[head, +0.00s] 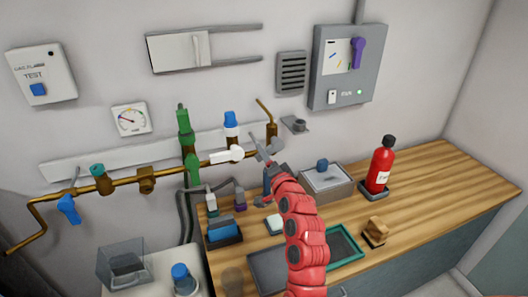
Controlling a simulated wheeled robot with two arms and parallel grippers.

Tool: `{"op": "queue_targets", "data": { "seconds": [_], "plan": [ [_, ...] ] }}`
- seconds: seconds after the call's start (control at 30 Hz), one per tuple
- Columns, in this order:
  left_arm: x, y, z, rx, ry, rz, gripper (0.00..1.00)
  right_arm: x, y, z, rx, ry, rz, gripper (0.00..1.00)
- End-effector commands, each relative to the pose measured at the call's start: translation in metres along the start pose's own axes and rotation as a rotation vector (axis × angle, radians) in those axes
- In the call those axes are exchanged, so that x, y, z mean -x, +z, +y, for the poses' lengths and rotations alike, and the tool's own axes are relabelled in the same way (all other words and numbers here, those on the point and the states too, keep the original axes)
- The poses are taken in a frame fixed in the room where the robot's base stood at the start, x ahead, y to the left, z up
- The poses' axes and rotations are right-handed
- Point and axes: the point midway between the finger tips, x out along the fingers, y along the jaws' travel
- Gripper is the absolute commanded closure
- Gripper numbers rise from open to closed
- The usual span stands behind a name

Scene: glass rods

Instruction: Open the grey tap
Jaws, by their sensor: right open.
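A brass pipe (120,181) runs along the wall with several taps on it. The tap with a pale, whitish-grey lever (227,155) sits on its right part, below a blue-capped fitting (231,122). The lever lies roughly along the pipe. No other tap looks clearly grey. My right gripper (264,146) is open and empty, just right of the pale lever and in front of the pipe's right end. I cannot tell whether it touches the pipe. My left gripper is out of view.
A blue-handled tap (68,208) hangs at the left and a green pipe (184,122) rises mid-wall. On the wooden counter (440,185) stand a red bottle (381,168), a grey box (326,184) and a green-rimmed tray (346,240). The counter's right part is clear.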

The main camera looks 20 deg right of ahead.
Motion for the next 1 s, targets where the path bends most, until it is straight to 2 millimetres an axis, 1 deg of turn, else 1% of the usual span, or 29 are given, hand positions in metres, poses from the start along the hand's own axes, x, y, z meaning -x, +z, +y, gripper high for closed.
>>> {"op": "queue_targets", "data": {
  "seconds": [0.1, 0.2, 0.47, 0.57, 0.7, 0.77, 0.8, 0.83, 1.0],
  "plan": [
    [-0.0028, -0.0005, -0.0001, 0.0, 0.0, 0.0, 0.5, -0.0084, 0.0, -0.0003, 0.0, 0.002, -0.002, 0.39],
    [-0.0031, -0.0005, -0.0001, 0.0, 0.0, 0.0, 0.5, -0.0117, 0.0, 0.0002, 0.0, 0.002, -0.001, 0.39],
    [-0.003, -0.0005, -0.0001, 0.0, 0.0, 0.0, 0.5, -0.0122, -0.0001, 0.0005, 0.0, 0.001, 0.0, 0.39],
    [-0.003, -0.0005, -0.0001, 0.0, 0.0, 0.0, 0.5, -0.0121, -0.0002, 0.0004, 0.0, 0.001, 0.0, 0.55],
    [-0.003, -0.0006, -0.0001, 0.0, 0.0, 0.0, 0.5, -0.0121, -0.0002, 0.0005, 0.0, 0.001, 0.0, 0.8],
    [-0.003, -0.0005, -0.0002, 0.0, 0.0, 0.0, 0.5, -0.012, -0.0003, 0.0004, 0.0, 0.001, 0.0, 0.91],
    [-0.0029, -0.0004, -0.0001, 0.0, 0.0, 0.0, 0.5, -0.012, -0.0002, 0.0005, 0.0, 0.001, 0.0, 0.98],
    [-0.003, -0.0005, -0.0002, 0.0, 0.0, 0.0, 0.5, -0.012, -0.0002, 0.0005, 0.0, 0.001, 0.0, 1.0],
    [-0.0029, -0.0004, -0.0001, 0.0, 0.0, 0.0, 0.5, -0.012, -0.0002, 0.0005, 0.0, 0.001, 0.0, 1.0]
  ]
}}
